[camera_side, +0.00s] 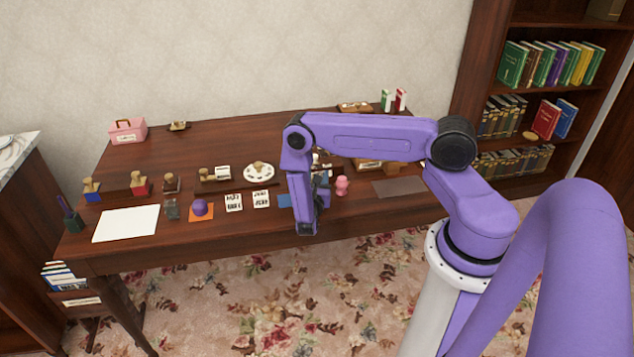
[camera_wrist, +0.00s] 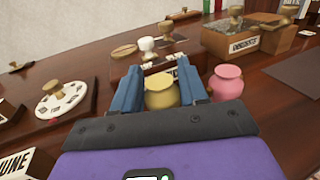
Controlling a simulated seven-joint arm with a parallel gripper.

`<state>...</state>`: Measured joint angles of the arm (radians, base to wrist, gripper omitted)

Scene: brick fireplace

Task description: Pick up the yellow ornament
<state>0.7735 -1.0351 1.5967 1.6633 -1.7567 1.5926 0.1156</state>
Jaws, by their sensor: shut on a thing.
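The yellow ornament (camera_wrist: 161,92) is a small rounded, vase-like piece in the wrist view. It sits between the two blue fingers of my gripper (camera_wrist: 160,92), which is shut on it. Its lower part is hidden behind the dark gripper body. In the side view my gripper (camera_side: 308,222) points down at the front edge of the desk, and the ornament is hidden there. I cannot tell whether it touches the desk.
A pink vase-like ornament (camera_wrist: 227,83) stands close to the right finger; it also shows in the side view (camera_side: 342,186). A round white dial (camera_wrist: 62,98) lies left. A wooden box (camera_wrist: 235,42) stands behind. Stamps, cards and a white sheet (camera_side: 126,223) cover the desk's left.

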